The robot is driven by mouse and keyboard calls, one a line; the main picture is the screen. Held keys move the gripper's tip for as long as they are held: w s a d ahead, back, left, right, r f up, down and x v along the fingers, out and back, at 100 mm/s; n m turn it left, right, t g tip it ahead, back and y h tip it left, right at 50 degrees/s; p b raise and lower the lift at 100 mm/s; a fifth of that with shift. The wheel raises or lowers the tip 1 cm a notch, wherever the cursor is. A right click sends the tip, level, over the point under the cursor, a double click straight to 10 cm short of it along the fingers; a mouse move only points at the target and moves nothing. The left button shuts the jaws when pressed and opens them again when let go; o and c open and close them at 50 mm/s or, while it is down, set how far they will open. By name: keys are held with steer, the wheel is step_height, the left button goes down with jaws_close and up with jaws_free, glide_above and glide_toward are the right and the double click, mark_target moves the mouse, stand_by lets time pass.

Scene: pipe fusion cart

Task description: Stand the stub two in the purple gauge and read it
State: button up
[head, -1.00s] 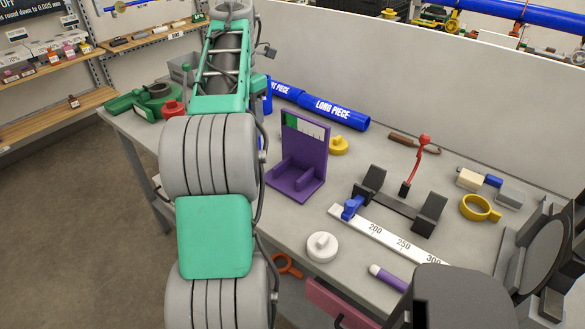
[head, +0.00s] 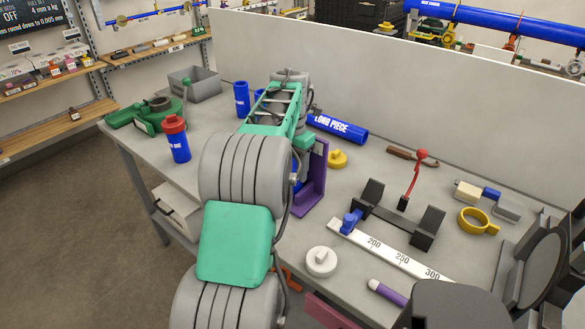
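The purple gauge (head: 318,178) stands on the bench, mostly covered by my arm; its right side and part of its base show. A sliver of blue (head: 300,172) shows between my arm and the gauge; I cannot tell whether it is stub two or whether it is seated. A blue stub with a red cap (head: 178,140) stands at the left of the bench. Another blue stub (head: 241,98) stands upright further back, with more blue partly hidden beside it. My gripper is hidden behind my own arm, which reaches over the gauge area.
The blue long piece (head: 340,127) lies behind the gauge, with a yellow knobbed part (head: 337,159) near it. A white ruler (head: 388,250), a black cradle (head: 400,215) and a white round cap (head: 321,262) lie to the right. A green tool (head: 150,115) sits back left.

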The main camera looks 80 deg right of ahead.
steer(key=shift+f, duration=0.2)
steer(key=o, duration=1.6)
steer(key=shift+r, duration=0.1)
